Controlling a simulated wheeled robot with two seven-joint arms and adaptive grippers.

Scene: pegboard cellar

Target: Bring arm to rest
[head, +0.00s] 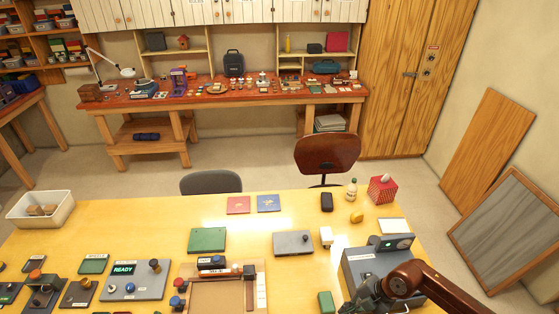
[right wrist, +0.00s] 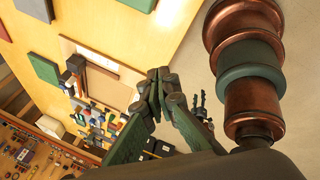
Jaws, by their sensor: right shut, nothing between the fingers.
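My right arm comes in from the lower right in the head view. Its gripper (head: 366,298) is over the front right part of the yellow table (head: 300,212), beside a grey box-shaped device (head: 362,262). In the right wrist view the fingers of my right gripper (right wrist: 160,76) meet at their tips, shut, with nothing between them. My left gripper is not seen in the head view.
The table holds a panel reading READY (head: 140,277), a wooden-framed tray (head: 261,290), a green box (head: 207,240), a grey box (head: 293,243), a white bin (head: 66,208) and a red polka-dot box (head: 382,189). Chairs (head: 327,153) stand behind. Bare table lies between the items.

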